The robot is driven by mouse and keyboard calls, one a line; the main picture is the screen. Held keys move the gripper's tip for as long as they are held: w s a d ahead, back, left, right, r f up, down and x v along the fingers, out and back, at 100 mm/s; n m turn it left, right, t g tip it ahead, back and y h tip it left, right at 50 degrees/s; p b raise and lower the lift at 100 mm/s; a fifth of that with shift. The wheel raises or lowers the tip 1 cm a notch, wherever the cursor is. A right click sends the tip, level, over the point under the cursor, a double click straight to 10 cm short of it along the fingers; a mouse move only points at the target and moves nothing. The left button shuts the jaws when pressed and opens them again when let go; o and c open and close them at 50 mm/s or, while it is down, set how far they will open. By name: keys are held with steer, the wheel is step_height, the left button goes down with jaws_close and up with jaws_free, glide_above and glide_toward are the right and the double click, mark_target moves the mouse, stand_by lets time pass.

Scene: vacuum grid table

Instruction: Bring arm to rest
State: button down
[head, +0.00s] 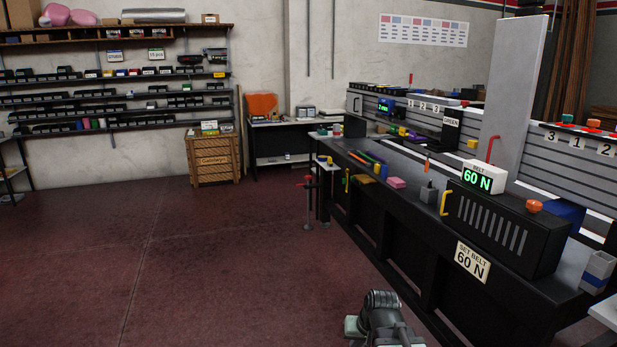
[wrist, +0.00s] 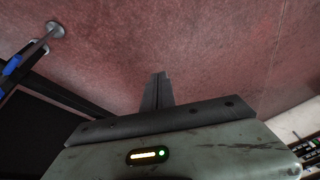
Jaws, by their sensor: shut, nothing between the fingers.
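My arm shows at the bottom of the head view (head: 383,318), low over the red floor in front of the long black workbench. In the wrist view my gripper (wrist: 158,90) is shut. Its two dark fingers lie together with nothing between them, and the red floor shows beyond them. In the head view the fingers cannot be made out. The gripper touches nothing that I can see.
The workbench (head: 425,222) runs along the right, bearing a black box with a "60 N" display (head: 478,180). A wooden crate (head: 212,158) and shelves (head: 120,100) stand at the back. The red floor (head: 170,260) on the left is clear.

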steer(key=s+d+g+h+p, duration=0.2)
steer(key=s+d+g, duration=0.2)
steer(key=s, duration=0.5)
step_height(320, 180, up, 19)
steer(key=p, duration=1.8)
steer(key=shift+a+p, duration=0.25)
steer(key=shift+p, duration=0.1)
